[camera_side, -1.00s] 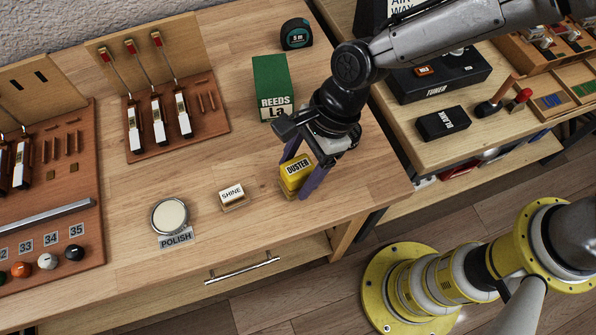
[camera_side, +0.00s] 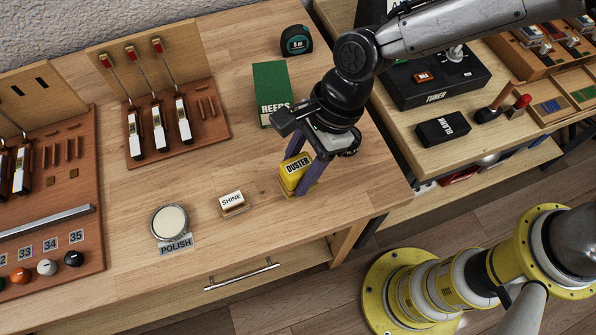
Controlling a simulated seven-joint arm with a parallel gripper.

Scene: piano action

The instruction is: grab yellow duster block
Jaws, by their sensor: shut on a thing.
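The fingers are shut on the block. The block looks upright. A strip of its wooden base shows at the lower right. I cannot tell whether the block touches the bench surface or is slightly raised.
The small SHINE block (camera_side: 232,202) and the round POLISH tin (camera_side: 170,222) stand to the left. The green REEDS box (camera_side: 271,88) stands behind, close to my gripper's wrist. A tape measure (camera_side: 296,38) lies farther back. The bench's right edge is near.

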